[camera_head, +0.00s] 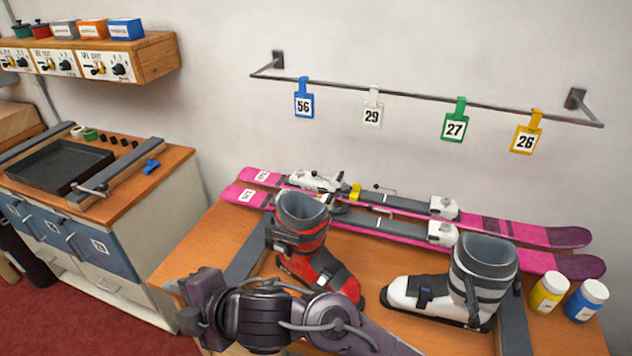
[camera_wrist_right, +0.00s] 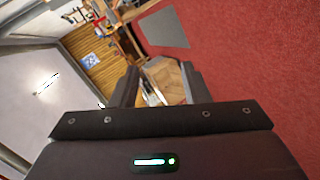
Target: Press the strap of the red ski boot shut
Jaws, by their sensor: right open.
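My left gripper is out of view.
A white and grey boot (camera_head: 420,292) stands to the right. Pink skis (camera_head: 500,258) lie behind the boots. Yellow (camera_head: 547,293) and blue (camera_head: 586,300) jars stand at the right end. Numbered tags hang from a wall rail (camera_head: 420,97). A cabinet (camera_head: 125,230) stands left.

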